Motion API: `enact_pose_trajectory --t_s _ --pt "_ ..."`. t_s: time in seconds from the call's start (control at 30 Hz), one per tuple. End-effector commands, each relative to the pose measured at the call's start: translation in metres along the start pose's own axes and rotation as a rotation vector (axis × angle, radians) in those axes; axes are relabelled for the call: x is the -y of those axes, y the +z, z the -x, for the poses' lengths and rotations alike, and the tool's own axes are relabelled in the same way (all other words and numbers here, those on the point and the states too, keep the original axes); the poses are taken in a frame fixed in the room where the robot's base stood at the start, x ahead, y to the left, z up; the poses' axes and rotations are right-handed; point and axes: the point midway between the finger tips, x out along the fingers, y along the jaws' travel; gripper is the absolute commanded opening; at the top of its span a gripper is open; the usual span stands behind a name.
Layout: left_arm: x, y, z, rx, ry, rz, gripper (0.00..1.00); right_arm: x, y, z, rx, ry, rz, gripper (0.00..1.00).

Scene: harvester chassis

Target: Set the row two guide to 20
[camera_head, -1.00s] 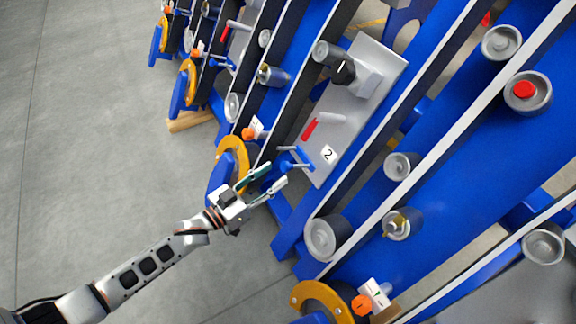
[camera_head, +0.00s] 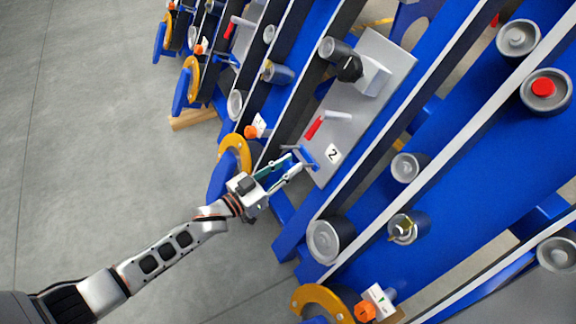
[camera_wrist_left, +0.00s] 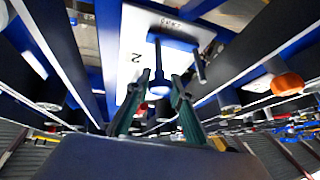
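The row two panel (camera_head: 372,115) is a grey plate with a white label marked 2 (camera_head: 332,153). A blue guide (camera_head: 308,157) sits at its lower end; it also shows in the left wrist view (camera_wrist_left: 176,43), with a rounded blue end (camera_wrist_left: 158,88) pointing toward me. My left gripper (camera_head: 291,163) is at the guide. Its two green-padded fingers are apart, one on each side of the rounded end in the left wrist view. I cannot tell whether they touch it. The scale on the plate is too small to read. My right gripper is out of view.
A red-handled lever (camera_head: 314,127) and a black knob (camera_head: 350,69) are on the same plate. A yellow-rimmed wheel (camera_head: 237,150) stands left of the gripper, and a grey roller (camera_head: 326,240) lies below. Open grey floor is at the left.

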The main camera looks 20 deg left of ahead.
Motion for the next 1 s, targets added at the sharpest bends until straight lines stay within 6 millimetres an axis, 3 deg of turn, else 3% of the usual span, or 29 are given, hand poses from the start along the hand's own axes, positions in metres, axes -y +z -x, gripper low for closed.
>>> enact_pose_trajectory --t_s 0.27,0.5,0.53,0.57,1.0 --pt "0.021 -0.002 -0.005 0.000 -0.001 -0.002 0.00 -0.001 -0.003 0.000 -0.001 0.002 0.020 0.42" --pt "0.020 -0.001 -0.004 0.001 0.000 0.001 0.00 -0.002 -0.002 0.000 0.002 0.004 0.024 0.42" --pt "0.020 0.000 -0.004 0.001 0.000 0.001 0.29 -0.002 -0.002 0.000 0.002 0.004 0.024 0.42" --pt "0.020 0.000 -0.004 0.001 0.000 0.001 0.37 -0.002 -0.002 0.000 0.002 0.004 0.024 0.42" --pt "0.019 0.000 0.002 0.001 0.000 0.001 0.39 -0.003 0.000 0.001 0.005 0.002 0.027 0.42"
